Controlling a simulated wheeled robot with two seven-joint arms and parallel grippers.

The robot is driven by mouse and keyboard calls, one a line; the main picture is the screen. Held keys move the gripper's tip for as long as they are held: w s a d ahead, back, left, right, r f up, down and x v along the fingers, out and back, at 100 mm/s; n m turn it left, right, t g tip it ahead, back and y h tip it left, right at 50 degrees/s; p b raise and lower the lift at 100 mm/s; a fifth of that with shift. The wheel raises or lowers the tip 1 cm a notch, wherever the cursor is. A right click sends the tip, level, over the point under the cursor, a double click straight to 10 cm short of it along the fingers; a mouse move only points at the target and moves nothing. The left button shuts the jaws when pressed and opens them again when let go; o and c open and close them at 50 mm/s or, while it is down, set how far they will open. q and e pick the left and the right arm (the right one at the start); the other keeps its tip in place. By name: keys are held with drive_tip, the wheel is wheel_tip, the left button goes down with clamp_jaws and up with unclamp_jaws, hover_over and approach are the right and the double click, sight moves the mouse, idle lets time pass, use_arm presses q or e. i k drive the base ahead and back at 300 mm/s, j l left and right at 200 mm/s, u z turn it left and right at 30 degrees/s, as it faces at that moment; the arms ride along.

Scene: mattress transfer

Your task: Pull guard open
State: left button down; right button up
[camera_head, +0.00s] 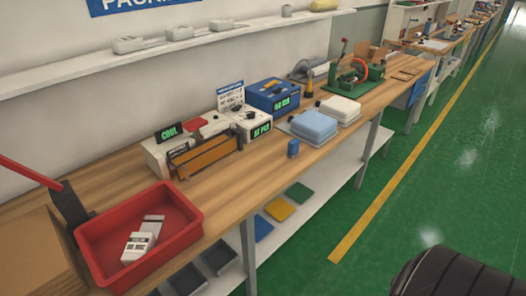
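A white machine (158,152) with a green-lettered "COOL" display (169,131) stands on the wooden workbench against the wall. An amber-brown guard (205,157) with a dark frame lies along its front, facing the bench edge. It looks lowered over the front of the machine; what is behind it is hidden. A small red part (196,125) shows on top of the machine. Neither of my grippers is in view, and nothing is seen touching the guard.
A red bin (88,236) holding white parts stands at the near left, beside a red-handled tool (30,172) and cardboard (38,255). A blue box (272,94) and trays (314,124) stand further right. A dark rounded thing (458,275) fills the bottom right corner. Green floor is open.

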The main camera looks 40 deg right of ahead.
sight(201, 162)
drive_tip(key=k+z, duration=0.1)
drive_tip(key=z, duration=0.65)
drive_tip(key=l+u, duration=0.2)
drive_tip(key=i+l+u, duration=0.25)
drive_tip(key=l+u, duration=0.25)
drive_tip(key=i+l+u, duration=0.25)
drive_tip(key=l, duration=0.25)
drive_tip(key=k, duration=0.1)
